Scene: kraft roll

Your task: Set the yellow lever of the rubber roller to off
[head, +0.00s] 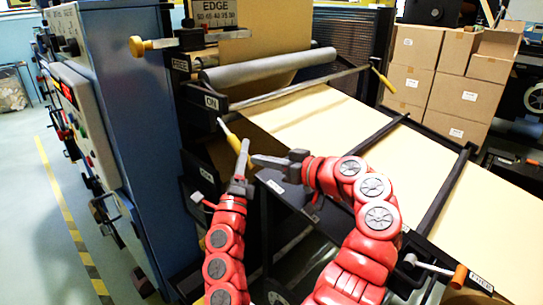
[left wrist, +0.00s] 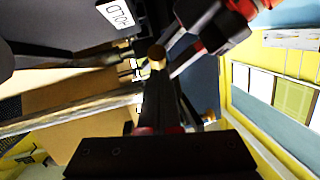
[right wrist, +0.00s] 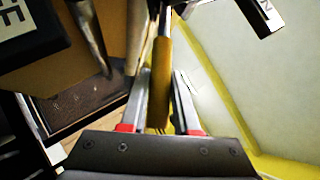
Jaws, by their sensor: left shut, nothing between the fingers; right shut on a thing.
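My right gripper (head: 254,160) reaches in from the right to the lever's lower end. In the right wrist view the yellow handle (right wrist: 160,82) lies between its fingers, which are shut on it. My left gripper (head: 243,150) comes up from below, shut and empty, close beside the lever. In the left wrist view the handle's round end (left wrist: 156,53) shows just beyond its fingertips.
A kraft paper web (head: 330,125) slopes down to the right over black bars. The blue machine cabinet (head: 130,130) stands at the left. A second yellow handle (head: 381,79) is at the roller's far end. Cardboard boxes (head: 455,75) are stacked behind. A white label (left wrist: 115,14) hangs near my left gripper.

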